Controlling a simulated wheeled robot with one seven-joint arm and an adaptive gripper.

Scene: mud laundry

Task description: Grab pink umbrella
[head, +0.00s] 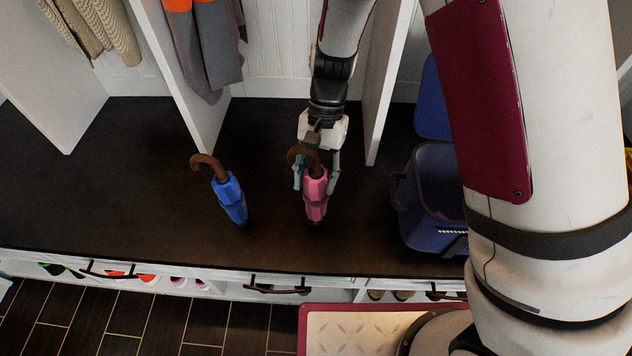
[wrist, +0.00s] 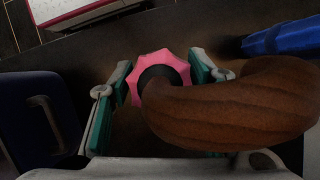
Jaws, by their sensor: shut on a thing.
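The pink umbrella (head: 316,194) stands folded and upright on the dark bench top, with its brown curved handle uppermost. My gripper (head: 316,182) comes from above and behind and is shut on the umbrella's upper part, one finger on each side. In the wrist view, the pink umbrella (wrist: 172,64) sits between the green-padded fingers of my gripper (wrist: 162,85). Its brown handle fills the right foreground and hides part of the right finger. Whether the umbrella's tip touches the bench is hard to tell.
A blue umbrella (head: 230,198) stands to the left on the bench (head: 130,200). A dark blue bin (head: 432,215) is to the right. White dividers (head: 380,90) rise behind, with hanging clothes (head: 205,50) at the back left. The bench's left part is clear.

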